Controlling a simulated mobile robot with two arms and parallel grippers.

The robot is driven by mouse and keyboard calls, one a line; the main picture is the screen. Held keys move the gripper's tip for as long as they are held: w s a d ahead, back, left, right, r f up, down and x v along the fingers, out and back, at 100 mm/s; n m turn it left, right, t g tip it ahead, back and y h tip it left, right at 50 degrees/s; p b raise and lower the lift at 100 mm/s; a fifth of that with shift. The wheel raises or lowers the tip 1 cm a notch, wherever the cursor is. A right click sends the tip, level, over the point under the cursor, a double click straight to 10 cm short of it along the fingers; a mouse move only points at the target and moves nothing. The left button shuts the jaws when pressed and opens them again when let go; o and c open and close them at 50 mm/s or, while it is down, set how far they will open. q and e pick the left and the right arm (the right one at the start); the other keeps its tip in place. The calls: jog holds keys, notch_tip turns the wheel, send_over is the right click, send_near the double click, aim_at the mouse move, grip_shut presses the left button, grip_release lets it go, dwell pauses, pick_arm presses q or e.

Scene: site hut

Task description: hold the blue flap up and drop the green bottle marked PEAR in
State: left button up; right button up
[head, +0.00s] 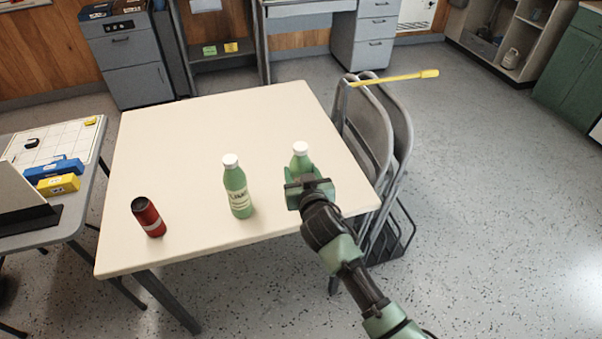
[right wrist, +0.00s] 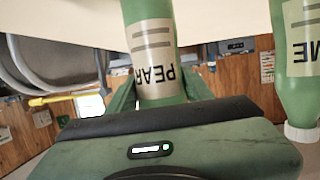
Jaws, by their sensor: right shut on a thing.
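The green bottle marked PEAR (right wrist: 155,60) is between the jaws of my right gripper (head: 309,188). In the head view only the white cap and green upper part of this bottle (head: 301,162) show above the gripper, at the right side of the cream table (head: 190,120). I cannot tell whether its base touches the table. The right wrist view is upside down and shows the PEAR label clear of the gripper (right wrist: 150,108). No blue flap shows in either view. My left gripper is not in view.
A second green bottle (head: 238,190), its label ending in ME (right wrist: 305,55), stands left of the gripper. A red and black cylinder (head: 148,217) stands farther left. Folded chairs (head: 375,140) lean at the table's right edge, with a yellow rod (head: 395,78) above them.

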aim_at(302, 162)
jog(key=shift+r+p, duration=2.25)
jog(key=shift+r, duration=0.3)
jog(key=s+d+r+m+h, duration=0.2)
jog(key=s+d+r+h, duration=0.1)
jog(key=d+r, duration=1.05)
jog(key=s+d+r, duration=0.6)
jog(key=s+r, duration=0.4)
jog(key=shift+s+r, duration=0.15)
jog(key=shift+r, duration=0.1)
jog(key=shift+d, duration=0.2)
